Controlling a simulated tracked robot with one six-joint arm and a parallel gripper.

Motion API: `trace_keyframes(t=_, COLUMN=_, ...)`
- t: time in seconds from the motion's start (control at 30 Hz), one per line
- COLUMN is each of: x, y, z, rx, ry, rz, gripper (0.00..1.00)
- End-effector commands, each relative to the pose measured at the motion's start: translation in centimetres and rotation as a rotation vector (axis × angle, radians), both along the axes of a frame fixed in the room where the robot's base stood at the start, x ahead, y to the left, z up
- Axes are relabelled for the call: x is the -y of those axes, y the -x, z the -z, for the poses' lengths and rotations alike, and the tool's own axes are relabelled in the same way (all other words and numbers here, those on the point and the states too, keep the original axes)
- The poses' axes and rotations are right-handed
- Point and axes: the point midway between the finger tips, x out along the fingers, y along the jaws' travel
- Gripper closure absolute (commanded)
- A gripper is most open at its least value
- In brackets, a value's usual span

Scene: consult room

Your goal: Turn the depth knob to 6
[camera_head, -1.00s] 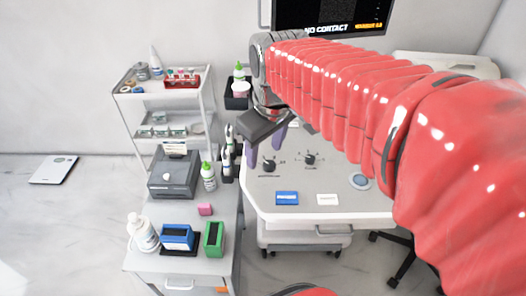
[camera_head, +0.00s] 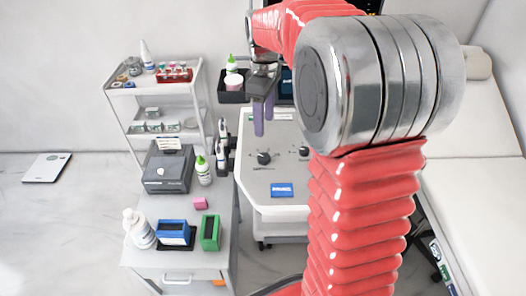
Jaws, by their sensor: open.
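Two black knobs sit on the pale panel of the ultrasound-like console (camera_head: 250,195). The left knob (camera_head: 264,158) stands clear on the panel, and the right knob (camera_head: 304,152) is close to my arm's edge. Small marks surround them, but their labels and settings are too small to read, so I cannot tell which is the depth knob. My gripper (camera_head: 264,118) points down with its two purple fingers above and behind the left knob in the picture. It is open and empty, apart from both knobs.
A blue label block (camera_head: 282,190) lies at the panel's front. A side cabinet (camera_head: 195,255) on the left holds a grey device (camera_head: 168,170), bottles and boxes. A white shelf trolley (camera_head: 150,100) stands behind. My red arm hides the panel's right part and most of the screen.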

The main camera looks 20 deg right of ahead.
Motion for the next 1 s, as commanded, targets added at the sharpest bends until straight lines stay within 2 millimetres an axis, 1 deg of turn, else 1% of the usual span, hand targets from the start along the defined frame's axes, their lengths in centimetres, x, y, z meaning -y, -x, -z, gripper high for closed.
trace_keyframes(t=0.27, x=-0.1, y=0.0, z=0.1, rx=0.000, ry=0.000, rz=0.000, gripper=0.49)
trace_keyframes(t=0.37, x=-0.2, y=0.1, z=0.4, rx=-0.001, ry=0.000, rz=0.000, gripper=0.49)
trace_keyframes(t=0.47, x=-0.2, y=0.1, z=1.2, rx=-0.001, ry=0.000, rz=0.000, gripper=0.49)
trace_keyframes(t=0.57, x=-0.2, y=0.1, z=2.4, rx=-0.002, ry=-0.001, rz=0.001, gripper=0.49)
trace_keyframes(t=1.0, x=-0.2, y=0.1, z=9.1, rx=-0.003, ry=0.000, rz=0.001, gripper=0.49)
